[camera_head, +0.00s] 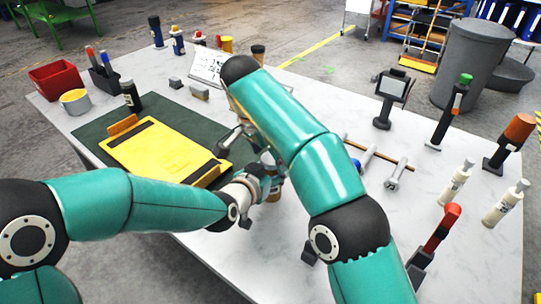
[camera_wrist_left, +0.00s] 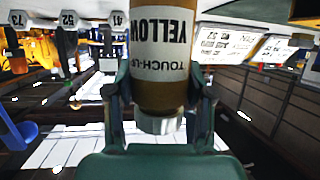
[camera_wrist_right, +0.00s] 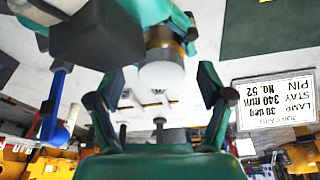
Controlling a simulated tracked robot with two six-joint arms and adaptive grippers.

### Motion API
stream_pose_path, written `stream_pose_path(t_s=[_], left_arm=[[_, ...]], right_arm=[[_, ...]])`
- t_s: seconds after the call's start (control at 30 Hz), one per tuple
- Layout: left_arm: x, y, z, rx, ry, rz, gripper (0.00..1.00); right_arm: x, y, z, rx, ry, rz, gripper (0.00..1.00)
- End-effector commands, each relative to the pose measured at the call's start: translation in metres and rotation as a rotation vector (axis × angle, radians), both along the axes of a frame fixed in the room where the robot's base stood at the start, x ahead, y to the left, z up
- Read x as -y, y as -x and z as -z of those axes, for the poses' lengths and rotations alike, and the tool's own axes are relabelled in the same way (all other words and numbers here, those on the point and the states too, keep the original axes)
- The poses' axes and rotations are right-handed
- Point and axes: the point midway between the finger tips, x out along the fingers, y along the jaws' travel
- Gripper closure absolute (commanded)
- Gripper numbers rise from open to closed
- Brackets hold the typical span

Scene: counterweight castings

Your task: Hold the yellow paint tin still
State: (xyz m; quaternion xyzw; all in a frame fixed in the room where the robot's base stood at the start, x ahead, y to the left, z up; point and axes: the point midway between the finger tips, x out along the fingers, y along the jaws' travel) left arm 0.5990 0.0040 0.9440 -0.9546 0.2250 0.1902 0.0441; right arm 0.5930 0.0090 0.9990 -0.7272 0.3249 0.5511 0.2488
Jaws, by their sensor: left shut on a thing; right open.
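The yellow paint tin (camera_wrist_left: 164,92) is a slim yellow-brown cylinder with a white label reading YELLOW TOUCH-UP, upside down in the left wrist view. It has a pale cap at one end. My left gripper (camera_wrist_left: 161,75) is shut on it, one finger on each side. In the right wrist view the tin (camera_wrist_right: 163,42) shows its pale rounded cap facing my right gripper (camera_wrist_right: 162,98). That gripper is open, its fingers spread and apart from the tin. In the head view my arms hide most of the tin and the right gripper.
A yellow clipboard (camera_head: 160,152) lies on a dark green mat (camera_head: 95,130) at left. A white sign card (camera_head: 208,66) stands behind. A metal bolt-like piece (camera_head: 396,174), white bottles (camera_head: 456,183) and a red-handled tool (camera_head: 440,228) are at right.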

Motion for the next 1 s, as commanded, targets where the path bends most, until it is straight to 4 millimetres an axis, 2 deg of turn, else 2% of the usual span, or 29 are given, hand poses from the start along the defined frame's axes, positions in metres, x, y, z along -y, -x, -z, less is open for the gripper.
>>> stream_pose_path(t_s=[0.03,0.1,0.33,0.37,0.5,0.53,0.87,1.0], left_arm=[[0.0000,0.0000,0.0001,0.000,0.000,0.000,1.00],[0.0001,0.0001,0.0001,0.000,0.000,0.000,1.00],[0.0002,0.0001,0.0000,0.000,0.000,0.000,1.00],[0.0002,0.0001,0.0000,0.000,0.000,0.000,0.44],[0.0002,0.0001,0.0000,0.000,0.000,0.000,0.20],[0.0003,0.0001,0.0000,0.000,0.000,0.000,0.18],[-0.0003,0.0010,-0.0007,0.000,0.000,0.000,0.18],[-0.0043,0.0089,-0.0048,0.001,0.000,0.000,0.18]], right_arm=[[-0.0001,0.0000,0.0001,0.000,0.000,0.000,0.07],[-0.0002,0.0000,0.0001,0.000,0.000,-0.001,0.00],[-0.0002,-0.0001,0.0002,0.001,0.000,-0.001,0.00],[-0.0002,-0.0001,0.0002,0.001,0.000,-0.001,0.00],[-0.0003,0.0000,0.0003,0.001,0.000,-0.001,0.00],[-0.0003,0.0000,0.0003,0.001,0.000,-0.001,0.00],[-0.0003,0.0000,0.0001,0.001,0.000,-0.001,0.00],[-0.0003,0.0000,0.0001,0.001,0.000,-0.001,0.00]])
